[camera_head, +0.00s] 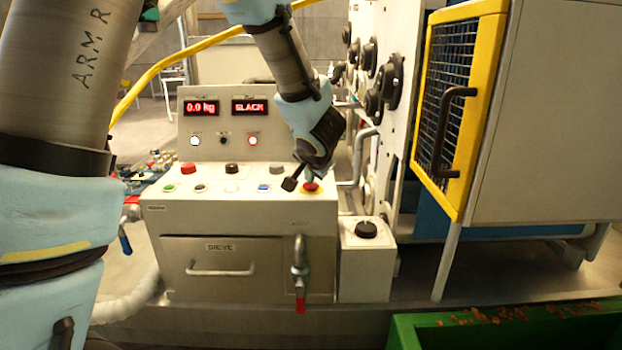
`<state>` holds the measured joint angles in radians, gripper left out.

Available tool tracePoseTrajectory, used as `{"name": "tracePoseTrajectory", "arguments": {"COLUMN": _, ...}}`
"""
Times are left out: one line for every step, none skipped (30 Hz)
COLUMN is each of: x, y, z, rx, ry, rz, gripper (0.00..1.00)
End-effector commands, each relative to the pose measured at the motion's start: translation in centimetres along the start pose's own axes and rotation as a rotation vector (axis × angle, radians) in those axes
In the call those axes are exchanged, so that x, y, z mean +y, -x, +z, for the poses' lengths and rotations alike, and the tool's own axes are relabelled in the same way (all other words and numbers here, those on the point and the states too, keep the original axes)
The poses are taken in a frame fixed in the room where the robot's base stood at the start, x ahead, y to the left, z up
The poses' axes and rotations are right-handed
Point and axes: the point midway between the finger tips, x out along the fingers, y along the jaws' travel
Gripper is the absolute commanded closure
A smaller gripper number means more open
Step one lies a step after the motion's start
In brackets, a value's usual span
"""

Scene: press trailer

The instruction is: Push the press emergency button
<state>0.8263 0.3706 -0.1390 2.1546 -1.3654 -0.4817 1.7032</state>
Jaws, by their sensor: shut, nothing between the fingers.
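The red emergency button (311,187) sits on a yellow ring at the right end of the press console's (240,213) sloping top. My gripper (309,178) comes down from above, its tip right over the button and partly covering it. It is shut and empty. I cannot tell whether the tip touches the button or stays just above it. A small black square-ended piece (289,184) shows just left of the button; I cannot tell whether it belongs to my gripper or the console.
Another red button (188,169) and several small buttons lie left on the console. Lit displays (201,108) stand behind. A yellow-framed mesh guard (487,105) and black knobs (384,85) are at right. A red-handled tap (299,275) hangs in front; a green bin (480,330) is lower right.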

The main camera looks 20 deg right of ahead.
Motion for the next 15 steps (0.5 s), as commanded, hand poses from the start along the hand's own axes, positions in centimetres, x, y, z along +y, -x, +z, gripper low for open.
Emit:
{"name": "tracePoseTrajectory", "arguments": {"x": 0.89, "y": -0.57, "z": 1.11, "rx": -0.02, "ry": -0.005, "rz": 0.017, "gripper": 1.0}}
{"name": "tracePoseTrajectory", "arguments": {"x": 0.89, "y": -0.57, "z": 1.12, "rx": -0.02, "ry": -0.005, "rz": 0.017, "gripper": 1.0}}
{"name": "tracePoseTrajectory", "arguments": {"x": 0.9, "y": -0.58, "z": 1.12, "rx": -0.02, "ry": -0.005, "rz": 0.017, "gripper": 1.0}}
{"name": "tracePoseTrajectory", "arguments": {"x": 0.9, "y": -0.58, "z": 1.12, "rx": -0.02, "ry": -0.005, "rz": 0.017, "gripper": 1.0}}
{"name": "tracePoseTrajectory", "arguments": {"x": 0.91, "y": -0.58, "z": 1.13, "rx": -0.02, "ry": -0.005, "rz": 0.017, "gripper": 1.0}}
{"name": "tracePoseTrajectory", "arguments": {"x": 0.91, "y": -0.58, "z": 1.12, "rx": -0.02, "ry": -0.005, "rz": 0.017, "gripper": 1.0}}
{"name": "tracePoseTrajectory", "arguments": {"x": 0.89, "y": -0.56, "z": 1.11, "rx": -0.021, "ry": -0.005, "rz": 0.017, "gripper": 1.0}}
{"name": "tracePoseTrajectory", "arguments": {"x": 0.88, "y": -0.54, "z": 1.1, "rx": -0.021, "ry": -0.005, "rz": 0.017, "gripper": 1.0}}
{"name": "tracePoseTrajectory", "arguments": {"x": 0.85, "y": -0.5, "z": 1.07, "rx": -0.021, "ry": -0.005, "rz": 0.018, "gripper": 1.0}}
{"name": "tracePoseTrajectory", "arguments": {"x": 0.83, "y": -0.46, "z": 1.05, "rx": -0.021, "ry": -0.004, "rz": 0.018, "gripper": 1.0}}
{"name": "tracePoseTrajectory", "arguments": {"x": 0.8, "y": -0.42, "z": 1.03, "rx": -0.022, "ry": -0.004, "rz": 0.018, "gripper": 1.0}}
{"name": "tracePoseTrajectory", "arguments": {"x": 0.76, "y": -0.36, "z": 1.0, "rx": -0.022, "ry": -0.003, "rz": 0.018, "gripper": 1.0}}
{"name": "tracePoseTrajectory", "arguments": {"x": 0.73, "y": -0.32, "z": 0.97, "rx": -0.022, "ry": -0.004, "rz": 0.018, "gripper": 1.0}}
{"name": "tracePoseTrajectory", "arguments": {"x": 0.71, "y": -0.29, "z": 0.94, "rx": -0.021, "ry": -0.005, "rz": 0.018, "gripper": 1.0}}
{"name": "tracePoseTrajectory", "arguments": {"x": 0.69, "y": -0.26, "z": 0.92, "rx": -0.021, "ry": -0.005, "rz": 0.018, "gripper": 1.0}}
